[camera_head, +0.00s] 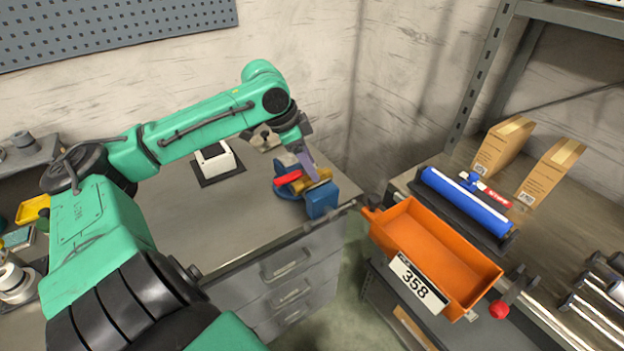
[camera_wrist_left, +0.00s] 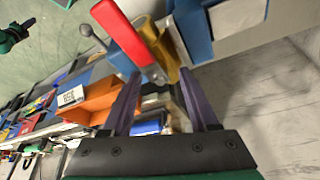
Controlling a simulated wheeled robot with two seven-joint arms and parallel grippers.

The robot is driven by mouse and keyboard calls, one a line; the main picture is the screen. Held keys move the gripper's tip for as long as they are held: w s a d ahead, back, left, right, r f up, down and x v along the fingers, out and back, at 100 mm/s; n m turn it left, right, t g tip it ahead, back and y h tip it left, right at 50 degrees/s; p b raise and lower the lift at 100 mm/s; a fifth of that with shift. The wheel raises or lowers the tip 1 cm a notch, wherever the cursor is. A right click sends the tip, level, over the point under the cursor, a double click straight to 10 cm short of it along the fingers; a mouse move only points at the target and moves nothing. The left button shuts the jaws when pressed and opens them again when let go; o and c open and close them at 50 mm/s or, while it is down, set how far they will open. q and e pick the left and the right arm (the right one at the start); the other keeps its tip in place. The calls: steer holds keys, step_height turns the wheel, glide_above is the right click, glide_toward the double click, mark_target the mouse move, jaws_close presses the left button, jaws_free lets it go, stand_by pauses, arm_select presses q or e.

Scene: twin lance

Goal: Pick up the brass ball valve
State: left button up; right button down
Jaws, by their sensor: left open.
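The brass ball valve (camera_head: 319,185) has a yellow-gold body and a red lever handle. It sits at a blue vise (camera_head: 321,201) near the front right corner of the grey workbench. In the left wrist view the brass body (camera_wrist_left: 163,47) and red handle (camera_wrist_left: 124,32) lie just beyond the fingertips, beside a blue vise part (camera_wrist_left: 196,28). My left gripper (camera_head: 309,168) reaches down over the valve. Its purple fingers (camera_wrist_left: 160,78) are spread, with nothing held between them. I cannot tell if a finger touches the valve. My right gripper is not in view.
An orange bin (camera_head: 430,250) labelled 358 hangs at the right bench, with a blue roller (camera_head: 465,200) and cardboard boxes (camera_head: 548,172) behind it. A white box (camera_head: 215,163) on a dark mat stands left of the vise. The bench front is mostly clear.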

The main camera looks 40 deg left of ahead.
arm_select(q)
jaws_close()
steer(key=shift+f, duration=0.15)
stand_by(1.1)
